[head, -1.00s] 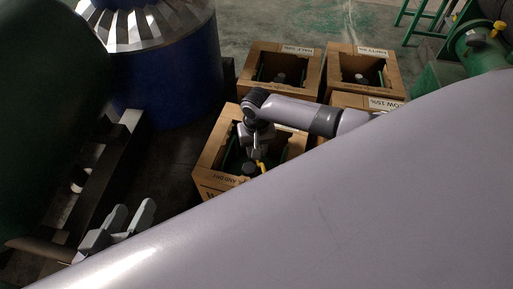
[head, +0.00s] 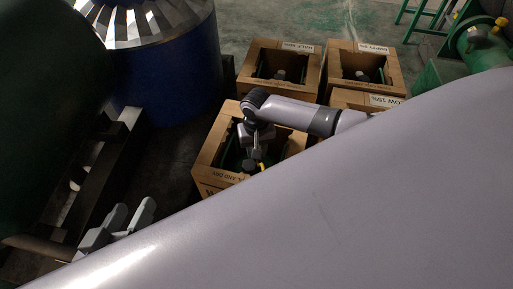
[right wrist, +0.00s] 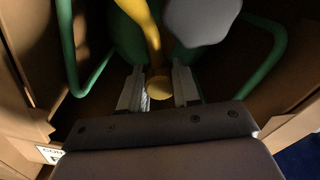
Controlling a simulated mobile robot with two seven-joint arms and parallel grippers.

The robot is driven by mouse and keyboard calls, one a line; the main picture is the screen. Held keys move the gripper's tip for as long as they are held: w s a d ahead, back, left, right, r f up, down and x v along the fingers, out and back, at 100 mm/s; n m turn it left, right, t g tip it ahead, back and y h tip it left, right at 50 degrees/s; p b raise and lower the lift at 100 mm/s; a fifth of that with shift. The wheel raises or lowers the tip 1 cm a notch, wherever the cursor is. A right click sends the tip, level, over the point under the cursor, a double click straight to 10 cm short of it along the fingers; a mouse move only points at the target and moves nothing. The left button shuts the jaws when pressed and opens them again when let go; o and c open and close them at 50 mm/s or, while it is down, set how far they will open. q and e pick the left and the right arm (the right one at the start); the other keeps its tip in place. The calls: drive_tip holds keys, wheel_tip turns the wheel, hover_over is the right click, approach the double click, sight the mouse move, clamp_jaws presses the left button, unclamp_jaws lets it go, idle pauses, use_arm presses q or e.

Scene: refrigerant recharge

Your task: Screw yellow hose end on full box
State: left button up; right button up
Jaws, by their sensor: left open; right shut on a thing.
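The front-left cardboard box (head: 208,160) is open-topped, and its own level label is not readable. Inside it is a green tank with green side handles (right wrist: 275,60) in the right wrist view. My right gripper (right wrist: 158,88) reaches down into this box, its jaws shut on the yellow hose end (right wrist: 159,86). The yellow hose (right wrist: 150,32) runs up from there, beside a grey many-sided part (right wrist: 201,18). Whether the hose end touches the tank's fitting is hidden. In the head view the yellow shows only slightly. My left gripper (head: 122,222) is open and empty at lower left.
Boxes labelled half (head: 248,88), empty (head: 335,88) and low (head: 345,97) stand behind and to the right. A blue drum (head: 165,95) stands at left, near a dark metal frame (head: 100,170). Green machinery (head: 478,45) is at upper right. My arm hides the lower right.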

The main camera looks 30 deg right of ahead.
drive_tip(key=shift+r+m+p, duration=0.1)
drive_tip(key=shift+m+p, duration=0.5)
drive_tip(key=shift+p, duration=0.1)
drive_tip(key=shift+m+p, duration=0.6)
drive_tip(key=shift+m, duration=0.6)
drive_tip(key=shift+f, duration=0.2)
